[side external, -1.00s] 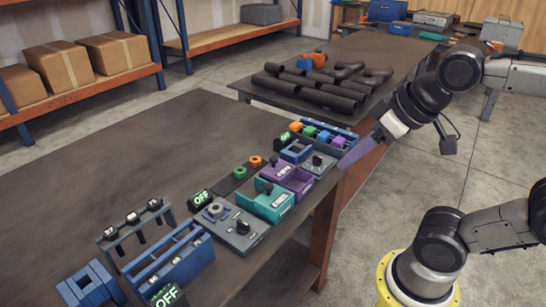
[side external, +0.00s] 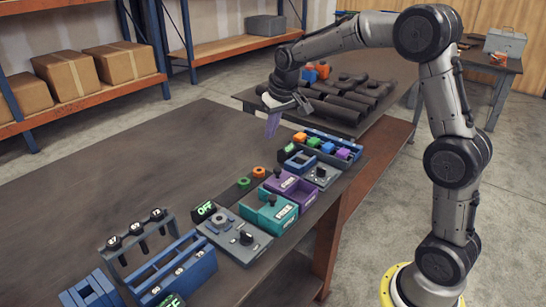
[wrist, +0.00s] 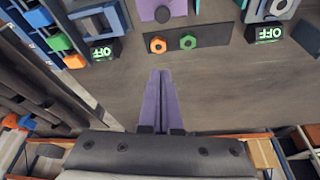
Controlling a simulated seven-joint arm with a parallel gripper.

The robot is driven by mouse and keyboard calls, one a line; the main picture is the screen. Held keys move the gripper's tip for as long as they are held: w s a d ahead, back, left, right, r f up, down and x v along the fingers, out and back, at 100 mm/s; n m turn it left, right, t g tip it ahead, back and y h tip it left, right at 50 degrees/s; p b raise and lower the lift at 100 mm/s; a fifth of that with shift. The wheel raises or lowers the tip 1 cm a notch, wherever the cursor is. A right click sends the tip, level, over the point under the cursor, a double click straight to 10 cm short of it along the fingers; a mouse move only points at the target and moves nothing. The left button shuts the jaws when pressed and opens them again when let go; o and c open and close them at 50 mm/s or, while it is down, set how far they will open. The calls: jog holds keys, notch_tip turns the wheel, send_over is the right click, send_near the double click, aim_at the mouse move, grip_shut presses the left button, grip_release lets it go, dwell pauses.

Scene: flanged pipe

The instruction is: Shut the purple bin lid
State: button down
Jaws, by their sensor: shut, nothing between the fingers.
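The purple bin (side external: 303,194) stands in the row of fixtures along the table's edge. Its flat lid (side external: 283,182), with a dark knob, covers the far part of the bin; the near part shows an open cavity. In the wrist view only a piece of the purple lid (wrist: 175,8) and its knob shows at the top edge. My gripper (side external: 271,136) is above the table, behind and left of the purple bin, apart from it. Its long purple fingers (wrist: 165,72) point down, shut together and empty.
A teal bin (side external: 268,215) with a knob stands just left of the purple bin. A blue tray with coloured blocks (side external: 329,146) and a grey box with a dial (side external: 321,175) are to the right. Orange (wrist: 157,45) and green (wrist: 188,42) nuts lie behind the bins.

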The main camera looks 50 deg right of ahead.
aim_at(289, 180)
notch_tip(289, 180, down, 10)
jog(key=shift+s+r, duration=0.25)
jog(key=shift+s, duration=0.15)
dwell(0.3)
jog(key=s, duration=0.6)
jog(key=shift+s, duration=0.45)
jog(key=shift+f, duration=0.1)
